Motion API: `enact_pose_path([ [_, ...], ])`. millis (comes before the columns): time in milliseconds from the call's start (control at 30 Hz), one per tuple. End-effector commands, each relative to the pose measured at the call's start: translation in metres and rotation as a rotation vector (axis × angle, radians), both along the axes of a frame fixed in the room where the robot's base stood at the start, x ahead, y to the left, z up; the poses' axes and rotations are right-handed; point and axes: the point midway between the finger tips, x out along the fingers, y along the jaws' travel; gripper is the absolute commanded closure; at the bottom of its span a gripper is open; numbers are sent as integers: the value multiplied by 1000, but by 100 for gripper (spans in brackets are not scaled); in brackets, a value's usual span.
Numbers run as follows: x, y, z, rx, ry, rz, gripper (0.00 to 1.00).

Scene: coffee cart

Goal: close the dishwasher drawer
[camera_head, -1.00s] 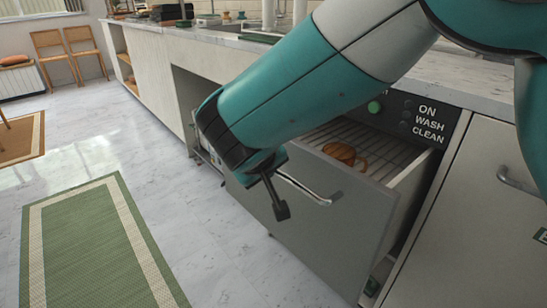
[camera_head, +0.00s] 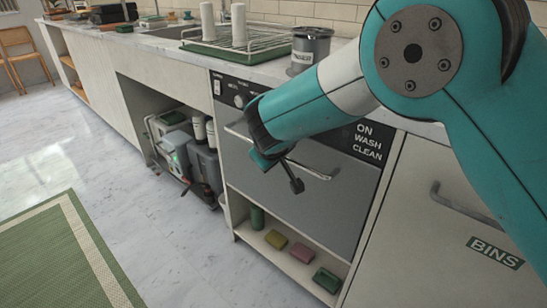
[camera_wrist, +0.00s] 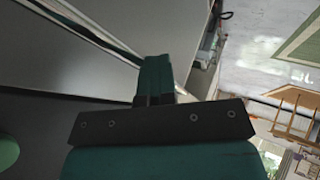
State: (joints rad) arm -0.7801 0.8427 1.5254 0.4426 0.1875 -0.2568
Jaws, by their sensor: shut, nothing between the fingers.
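The dishwasher drawer's grey front (camera_head: 320,210) sits under the black control panel (camera_head: 368,143) marked ON WASH CLEAN and looks about flush with the cabinet. No gap or drawer interior shows. Its metal bar handle (camera_head: 318,173) runs across the upper part of the front. My gripper (camera_head: 278,165) is shut and empty, close against the front by the handle's left part; I cannot tell whether it touches. In the wrist view the shut teal fingers (camera_wrist: 155,75) are in front of the grey front. The orange cup in the drawer is hidden.
Below the drawer, an open shelf holds a yellow sponge (camera_head: 276,239), a pink sponge (camera_head: 302,252) and a green one (camera_head: 327,280). A BINS door (camera_head: 440,230) is at right. Grey machinery (camera_head: 190,150) fills the bay at left.

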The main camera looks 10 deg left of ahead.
Motion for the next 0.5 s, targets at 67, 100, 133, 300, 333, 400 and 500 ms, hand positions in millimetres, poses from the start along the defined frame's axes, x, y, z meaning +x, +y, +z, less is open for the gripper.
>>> enact_pose_path([
  [67, 3, -1, 0, -1, -1, 0, 100],
  [100, 3, -1, 0, -1, -1, 1, 100],
  [133, 4, -1, 0, -1, -1, 1, 100],
  [300, 5, -3, 0, 0, -3, -3, 100],
  [333, 5, -3, 0, -1, -4, -3, 100],
  [400, 6, -4, 0, -1, -5, -5, 100],
  [500, 6, -4, 0, -2, -6, -7, 100],
])
